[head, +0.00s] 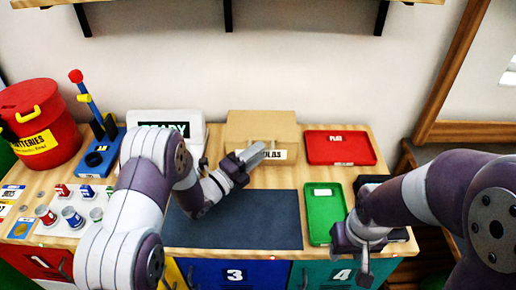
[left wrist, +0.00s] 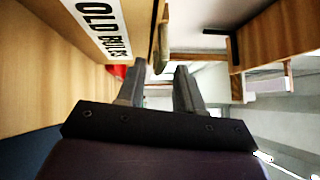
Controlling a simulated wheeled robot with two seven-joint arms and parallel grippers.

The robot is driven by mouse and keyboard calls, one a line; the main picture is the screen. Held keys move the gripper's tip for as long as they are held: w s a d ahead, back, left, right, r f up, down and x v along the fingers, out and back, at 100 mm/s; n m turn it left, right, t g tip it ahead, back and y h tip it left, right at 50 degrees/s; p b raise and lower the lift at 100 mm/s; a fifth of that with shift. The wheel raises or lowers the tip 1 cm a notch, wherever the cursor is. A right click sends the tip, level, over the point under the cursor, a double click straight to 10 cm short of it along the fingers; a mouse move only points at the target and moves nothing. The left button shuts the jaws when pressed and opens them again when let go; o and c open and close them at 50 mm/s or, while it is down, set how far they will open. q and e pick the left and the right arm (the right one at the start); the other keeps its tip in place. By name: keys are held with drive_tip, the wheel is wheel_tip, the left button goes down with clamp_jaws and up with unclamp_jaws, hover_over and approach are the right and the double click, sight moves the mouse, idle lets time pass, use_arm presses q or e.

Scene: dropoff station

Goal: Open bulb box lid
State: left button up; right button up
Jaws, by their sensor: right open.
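The tan bulb box (head: 262,125) stands at the back middle of the table, its lid looking shut. Its white label (head: 276,155) is partly hidden by my left gripper; in the left wrist view the label (left wrist: 100,25) reads "OLD BULBS". My left gripper (head: 256,153) is at the front of the box, near the label. In the left wrist view its two fingers (left wrist: 161,68) are apart with nothing clearly between them. A tan lip or tab (left wrist: 163,40) shows just past the fingertips; I cannot tell if they touch it. My right gripper (head: 362,255) is open at the front right.
A red tray (head: 340,147) lies right of the box, and a green tray (head: 324,212) lies near my right gripper. A dark mat (head: 245,225) is bare in front. A white device (head: 165,117), a red battery bin (head: 38,115) and small cups (head: 72,217) stand left.

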use_arm(q)
drive_tip(key=shift+w+d, duration=0.45)
clamp_jaws()
drive_tip(key=shift+r, duration=0.15)
